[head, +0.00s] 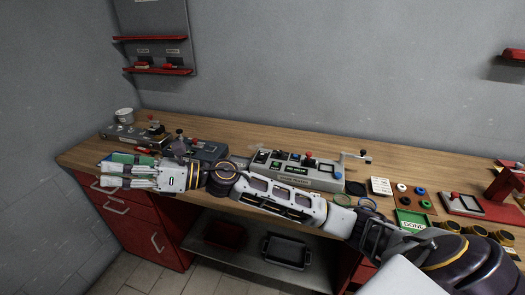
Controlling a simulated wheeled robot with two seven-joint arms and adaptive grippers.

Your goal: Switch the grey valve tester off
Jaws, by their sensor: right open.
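A light grey box device (323,182) with small lit green displays, a red-topped lever and side fittings stands on the middle of the workbench. Its front label is too small to read, so I cannot tell if it is the valve tester. A darker grey device (118,134) with knobs sits at the bench's left end, and another dark grey unit (211,152) is partly hidden behind my right arm. My right gripper (112,175) is open over the bench's front left edge, left of the light grey device and apart from it. My left gripper is out of view.
The wooden bench (240,133) is clear along the back. A green tray (412,218), coloured rings and a red-levered box (461,203) lie at the right. A white cup (124,115) stands at the far left. Red drawers (150,222) and a shelf are below.

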